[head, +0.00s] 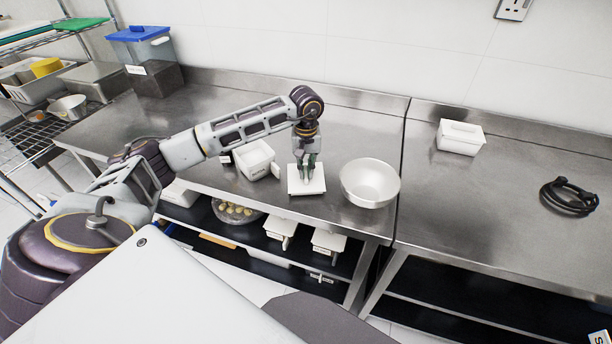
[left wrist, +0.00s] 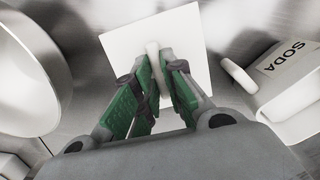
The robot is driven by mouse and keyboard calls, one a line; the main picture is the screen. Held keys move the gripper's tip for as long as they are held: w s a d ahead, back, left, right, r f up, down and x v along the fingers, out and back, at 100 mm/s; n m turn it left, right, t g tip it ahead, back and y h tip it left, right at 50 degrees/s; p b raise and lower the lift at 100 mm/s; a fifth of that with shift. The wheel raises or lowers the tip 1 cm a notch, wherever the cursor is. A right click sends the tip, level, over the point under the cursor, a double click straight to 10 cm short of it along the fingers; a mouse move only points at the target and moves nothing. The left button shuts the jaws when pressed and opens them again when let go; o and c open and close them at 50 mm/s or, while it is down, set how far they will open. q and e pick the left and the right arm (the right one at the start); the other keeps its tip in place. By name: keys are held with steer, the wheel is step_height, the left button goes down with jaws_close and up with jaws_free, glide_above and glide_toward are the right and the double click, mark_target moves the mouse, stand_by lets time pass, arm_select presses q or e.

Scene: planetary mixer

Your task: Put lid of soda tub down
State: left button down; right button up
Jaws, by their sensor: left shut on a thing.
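The soda tub's lid (head: 316,185) is a white square plate with a raised handle, at the front of the steel counter. In the left wrist view the lid (left wrist: 190,42) shows beyond my green-padded fingers. My left gripper (head: 307,179) points down and is shut on the lid's handle (left wrist: 153,52). I cannot tell whether the lid touches the counter. The white soda tub (head: 256,160) stands open just left of the lid; its SODA label (left wrist: 288,58) reads clearly in the left wrist view. My right gripper is not in view.
A lidded white tub (head: 460,138) and a black coiled object (head: 568,197) are on the right counter. The counter behind the bowl is clear.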

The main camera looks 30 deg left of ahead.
mark_target(306, 172)
arm_select(q)
steer(key=shift+d+f, duration=0.15)
steer(key=shift+f, duration=0.4)
steer(key=shift+f+p, duration=0.3)
steer(key=shift+f, duration=0.55)
steer(key=shift+s+f, duration=0.2)
steer(key=shift+f, duration=0.35)
steer(key=c, duration=1.8)
jaws_free()
steer(key=o, duration=0.3)
steer(key=shift+w, duration=0.2)
steer(key=shift+r, duration=0.3)
